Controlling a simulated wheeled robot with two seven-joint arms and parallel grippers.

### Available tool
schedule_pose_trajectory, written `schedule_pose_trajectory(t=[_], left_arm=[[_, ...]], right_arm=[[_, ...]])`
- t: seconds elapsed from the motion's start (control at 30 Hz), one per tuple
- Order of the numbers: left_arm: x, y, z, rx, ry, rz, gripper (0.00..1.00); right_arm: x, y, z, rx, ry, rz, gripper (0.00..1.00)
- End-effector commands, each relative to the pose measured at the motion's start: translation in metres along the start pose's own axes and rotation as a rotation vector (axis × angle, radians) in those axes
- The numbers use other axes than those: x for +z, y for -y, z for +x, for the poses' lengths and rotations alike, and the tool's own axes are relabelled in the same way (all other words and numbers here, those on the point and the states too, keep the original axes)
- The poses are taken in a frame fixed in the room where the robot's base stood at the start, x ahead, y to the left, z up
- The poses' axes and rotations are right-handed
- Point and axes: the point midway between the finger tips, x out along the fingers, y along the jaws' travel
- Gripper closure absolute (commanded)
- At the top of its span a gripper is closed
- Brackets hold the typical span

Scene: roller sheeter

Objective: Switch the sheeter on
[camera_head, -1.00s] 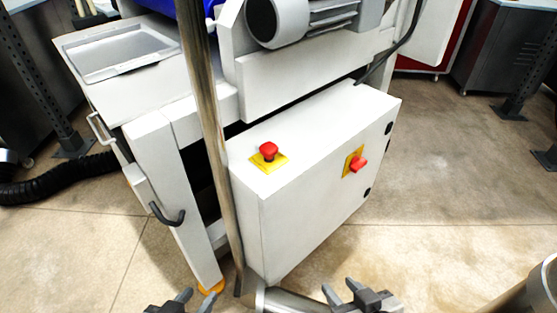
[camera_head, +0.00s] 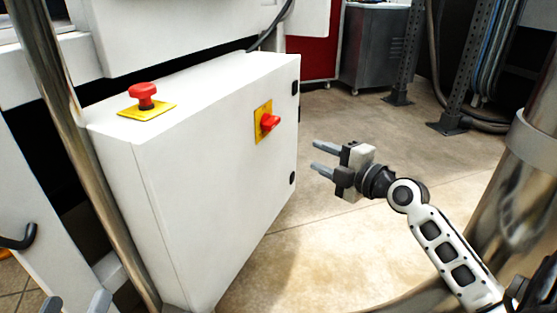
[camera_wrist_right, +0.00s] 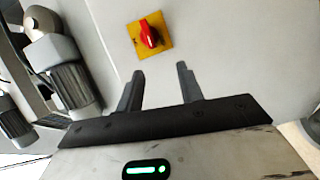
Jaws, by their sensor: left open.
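The sheeter's white control box (camera_head: 215,170) stands at left centre in the head view. A red rotary switch (camera_head: 269,122) on a yellow plate is on its side face; it also shows in the right wrist view (camera_wrist_right: 149,35), just beyond the fingertips. A red mushroom button (camera_head: 144,95) on a yellow plate is on the box's top. My right gripper (camera_head: 314,155) is open and empty, to the right of the switch and apart from it, fingers pointing toward the box. My left gripper (camera_head: 75,304) is open at the bottom left edge, only its fingertips showing.
A metal post (camera_head: 62,130) stands left of the box. A black cable (camera_head: 274,25) runs down behind the box top. A grey cabinet (camera_head: 375,48) and dark uprights stand at the back. The floor right of the box is clear.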

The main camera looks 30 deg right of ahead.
Motion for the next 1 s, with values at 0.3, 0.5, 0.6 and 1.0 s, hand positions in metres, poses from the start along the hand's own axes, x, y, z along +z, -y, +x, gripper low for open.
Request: schedule_pose_trajectory(t=[0.3,0.5,0.6,1.0], left_arm=[[0.005,-0.004,-0.002,0.032,-0.034,-0.019,0.41],[0.008,-0.004,-0.003,0.027,-0.018,-0.036,0.41],[0.008,-0.003,-0.003,0.027,-0.02,-0.033,0.41],[-0.004,-0.002,0.001,0.041,-0.1,0.049,0.41]], right_arm=[[0.016,-0.016,0.011,0.073,0.0,-0.126,0.63],[0.015,-0.019,0.045,0.074,0.0,-0.123,0.63],[0.015,-0.019,0.066,0.073,0.0,-0.121,0.63],[0.014,-0.022,0.141,0.07,-0.001,-0.121,0.63]])
